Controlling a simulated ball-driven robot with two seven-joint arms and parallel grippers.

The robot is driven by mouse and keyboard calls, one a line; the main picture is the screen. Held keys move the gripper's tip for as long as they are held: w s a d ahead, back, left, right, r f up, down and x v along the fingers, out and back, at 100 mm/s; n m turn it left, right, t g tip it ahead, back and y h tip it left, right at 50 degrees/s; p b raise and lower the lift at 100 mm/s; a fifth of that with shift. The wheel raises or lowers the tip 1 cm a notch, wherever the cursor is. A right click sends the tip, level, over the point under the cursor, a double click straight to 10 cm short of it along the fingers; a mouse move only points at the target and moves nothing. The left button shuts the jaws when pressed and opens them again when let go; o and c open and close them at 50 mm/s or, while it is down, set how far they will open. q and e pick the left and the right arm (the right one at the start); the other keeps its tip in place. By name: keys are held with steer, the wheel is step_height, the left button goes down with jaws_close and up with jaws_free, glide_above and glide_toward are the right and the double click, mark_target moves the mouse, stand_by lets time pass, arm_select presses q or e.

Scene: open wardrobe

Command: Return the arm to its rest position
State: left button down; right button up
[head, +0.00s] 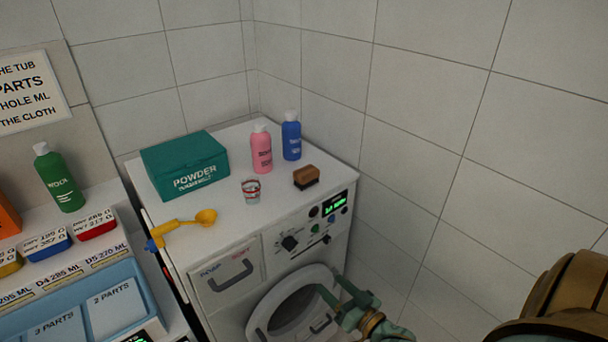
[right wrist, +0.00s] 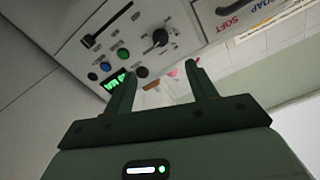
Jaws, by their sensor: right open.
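My right gripper (head: 334,289) is at the lower middle of the head view, in front of the washing machine (head: 228,300), near its round door (head: 262,318). In the right wrist view its two fingers (right wrist: 160,80) are apart with nothing between them. Behind them is the machine's control panel with a dark knob (right wrist: 158,38) and a green display (right wrist: 115,80). I cannot tell whether the gripper touches the door. My left gripper is not in view.
On the machine top stand a green powder box (head: 185,165), a pink bottle (head: 262,150), a blue bottle (head: 291,137), a small cup (head: 251,191), a brush (head: 306,178) and a yellow scoop (head: 183,225). A blue tray (head: 90,288) is at left. Tiled wall (head: 420,150) closes the right.

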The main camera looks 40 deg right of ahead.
steer(key=s+f+n+g+h+b, duration=0.1)
steer(key=s+f+n+g, duration=0.15)
steer(key=s+f, duration=0.45)
steer(key=s+f+n+g+b, duration=0.15)
steer(key=s+f+g, duration=0.25)
steer(key=f, duration=0.7)
steer(key=s+f+n+g+h+b, duration=0.1)
steer(key=s+f+g, duration=0.35)
steer(key=f, duration=0.45)
steer(key=s+a+f+n+g+b, duration=0.1)
steer(key=s+a+f+g+b, duration=0.2)
steer(key=s, duration=0.7)
steer(key=s+a+f+g+b, duration=0.3)
steer(key=s+a+f, duration=0.3)
steer(key=s+f, duration=0.5)
steer(key=shift+a+f+n+y+b, duration=0.35)
steer(key=shift+n+y+b, duration=0.05)
steer(key=shift+b, duration=0.3)
steer(key=shift+w, duration=0.1)
